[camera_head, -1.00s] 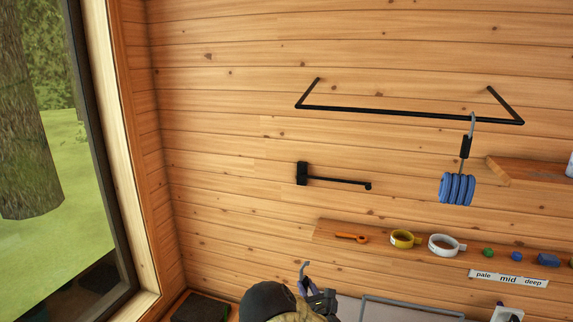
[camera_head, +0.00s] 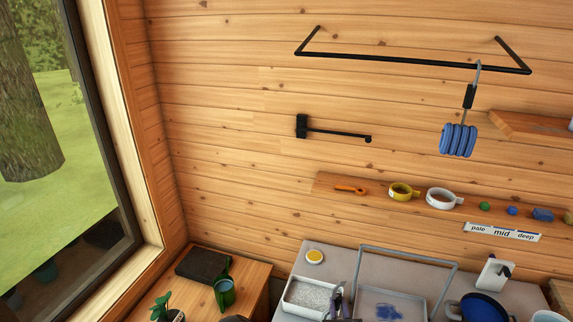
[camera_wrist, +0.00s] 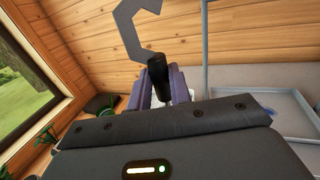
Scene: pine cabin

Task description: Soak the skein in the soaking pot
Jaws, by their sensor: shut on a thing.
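My gripper (camera_head: 338,298) is low in the head view, above the counter near a white tray. In the wrist view, its purple fingers (camera_wrist: 168,82) are shut on the black grip of a grey hook (camera_wrist: 130,30). The hook's open end points up. What hangs below the grip is hidden by my gripper, so I cannot tell whether a skein is on it. Another blue skein (camera_head: 458,140) hangs from a similar hook on the black wall rail (camera_head: 400,60). A dark blue pot (camera_head: 482,308) stands at the lower right; I cannot tell whether it is the soaking pot.
A white tray of grey grains (camera_head: 308,297) and a framed tray with blue bits (camera_head: 388,309) lie on the grey counter (camera_head: 325,256). A black wall arm (camera_head: 340,133) juts above a shelf with cups (camera_head: 402,191).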

